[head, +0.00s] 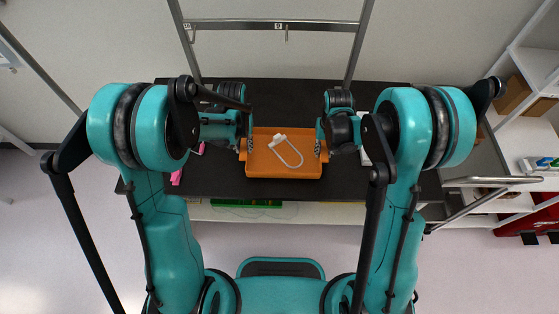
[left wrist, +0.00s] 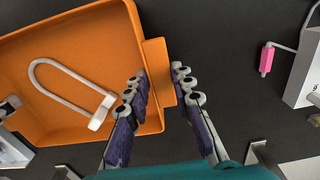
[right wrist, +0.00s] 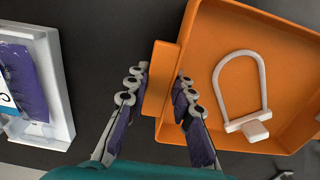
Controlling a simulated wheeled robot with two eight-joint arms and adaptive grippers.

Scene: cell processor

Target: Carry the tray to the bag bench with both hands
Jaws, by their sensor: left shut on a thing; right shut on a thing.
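The orange tray (head: 258,170) is in the middle of the head view, over the dark bench top. A white looped item with a small block at its end (head: 289,153) lies inside it. My left gripper (head: 243,147) is shut on the tray's left side; in the left wrist view its fingers (left wrist: 160,92) are on both sides of the tray's side handle (left wrist: 158,70). My right gripper (head: 322,146) is shut on the right side; in the right wrist view its fingers (right wrist: 160,90) straddle the other handle (right wrist: 160,75). I cannot tell whether the tray touches the bench.
The dark bench (head: 290,95) has a metal frame (head: 270,25) behind it. A pink item (head: 176,177) lies left of the tray. A white tray with a purple-filled bag (right wrist: 35,85) is close to my right gripper. White shelves (head: 535,65) stand at the right.

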